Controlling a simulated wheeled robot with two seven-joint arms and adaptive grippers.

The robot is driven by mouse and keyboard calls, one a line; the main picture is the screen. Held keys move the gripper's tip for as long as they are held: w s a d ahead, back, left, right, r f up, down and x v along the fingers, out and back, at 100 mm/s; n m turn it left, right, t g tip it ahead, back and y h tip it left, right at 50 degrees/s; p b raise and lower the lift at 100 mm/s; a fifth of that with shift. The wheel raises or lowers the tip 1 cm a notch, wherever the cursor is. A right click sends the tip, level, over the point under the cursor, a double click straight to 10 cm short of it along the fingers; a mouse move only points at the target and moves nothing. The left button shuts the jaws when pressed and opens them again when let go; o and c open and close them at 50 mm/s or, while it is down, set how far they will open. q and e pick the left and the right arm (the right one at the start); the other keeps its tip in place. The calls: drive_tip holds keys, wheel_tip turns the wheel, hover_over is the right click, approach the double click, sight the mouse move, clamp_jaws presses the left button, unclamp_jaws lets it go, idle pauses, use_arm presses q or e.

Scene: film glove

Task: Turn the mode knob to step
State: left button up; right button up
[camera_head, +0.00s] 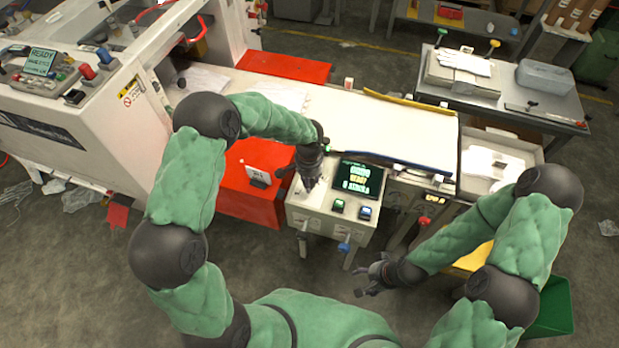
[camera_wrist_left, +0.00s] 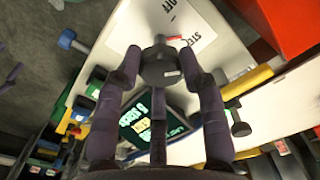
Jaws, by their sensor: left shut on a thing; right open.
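The mode knob (camera_wrist_left: 160,65) is a dark round knob on a pale panel, seen in the left wrist view. A small red mark shows at its edge, near lettering that reads like "STE", partly covered; "OFF" stands farther up. My left gripper (camera_wrist_left: 160,72) has its purple-grey fingers around the knob, shut on it. In the head view my left gripper (camera_head: 312,183) is over the left part of the control box (camera_head: 318,222) and hides the knob. My right gripper (camera_head: 368,281) is open and empty, low and right of the box, above the floor.
A lit screen (camera_head: 361,180) and two push buttons (camera_head: 338,206) sit right of my left gripper. A white table (camera_head: 390,125) with yellow and blue edge bars lies behind. A red cabinet (camera_head: 245,200) stands left. Open floor (camera_head: 300,265) lies in front.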

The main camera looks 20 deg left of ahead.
use_arm(q)
drive_tip(key=shift+s+f+m, duration=0.3)
drive_tip(key=shift+s+m, duration=0.1)
drive_tip(key=shift+m, duration=0.6)
drive_tip(key=shift+p, duration=0.3)
drive_tip(key=o, duration=1.1)
drive_tip(key=shift+a, duration=0.15)
drive_tip(key=shift+o, duration=0.2)
drive_tip(key=shift+w+r, duration=0.15)
drive_tip(key=shift+w+r, duration=0.2)
drive_tip(key=shift+r, duration=0.3)
wheel_tip(320, 180, up, 11)
drive_tip(key=shift+s, duration=0.15)
drive_tip(key=shift+f, duration=0.1)
